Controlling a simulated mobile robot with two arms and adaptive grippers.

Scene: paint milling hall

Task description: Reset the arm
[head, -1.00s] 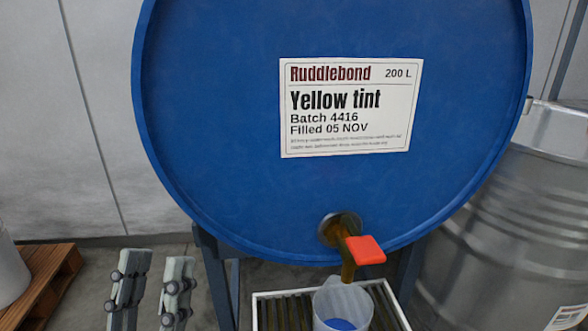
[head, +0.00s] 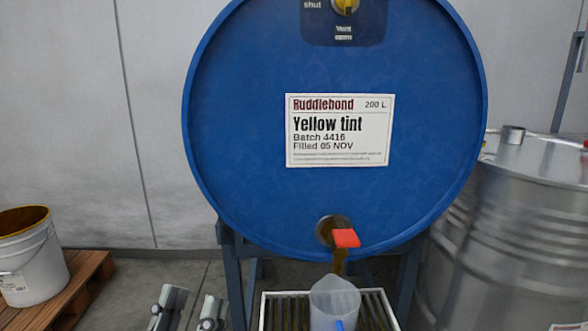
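My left gripper (head: 193,298) shows at the bottom edge, left of the drum's stand. Its two grey fingers are apart with nothing between them. The rest of this arm is out of view. The blue drum (head: 250,120) labelled Yellow tint lies on its side with its round face towards me. My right gripper is not in view.
A yellow vent knob (head: 345,6) sits on a dark plate marked "shut" at the drum's top. A blue stand (head: 234,280) carries the drum. A white bucket (head: 32,258) stands on a wooden pallet (head: 88,275) at left. A steel drum (head: 520,225) stands at right.

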